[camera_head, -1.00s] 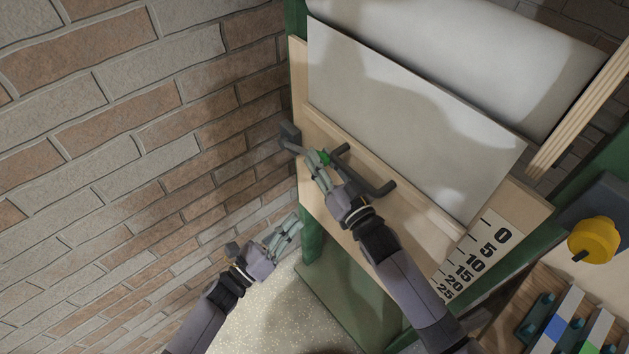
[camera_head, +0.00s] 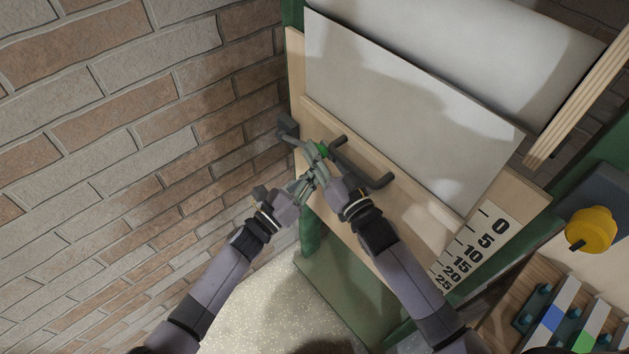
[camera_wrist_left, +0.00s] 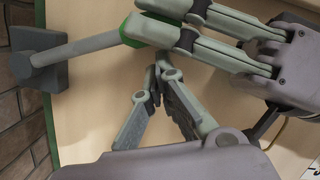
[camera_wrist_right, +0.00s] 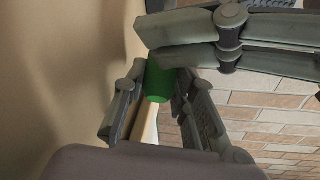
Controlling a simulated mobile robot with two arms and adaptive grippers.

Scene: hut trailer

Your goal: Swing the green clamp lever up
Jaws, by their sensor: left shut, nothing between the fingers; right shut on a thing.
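The clamp lever is a grey rod with a green grip (camera_head: 322,150), hinged on a dark block (camera_head: 287,125) at the board's left edge. My right gripper (camera_head: 318,157) is shut on the green grip; in the right wrist view the grip (camera_wrist_right: 159,80) shows between its fingers. In the left wrist view the rod (camera_wrist_left: 77,46) runs from the block to the green end (camera_wrist_left: 130,29), which the right fingers partly cover. My left gripper (camera_head: 309,180) is shut and empty, its tips (camera_wrist_left: 160,72) just below the right fingers. I cannot tell whether they touch.
A dark grey bar handle (camera_head: 365,170) lies just right of the grip. A white sheet (camera_head: 410,115) covers the wooden board above. A number scale (camera_head: 475,250) and a yellow knob (camera_head: 592,232) are at the right. A brick wall (camera_head: 130,130) stands close on the left.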

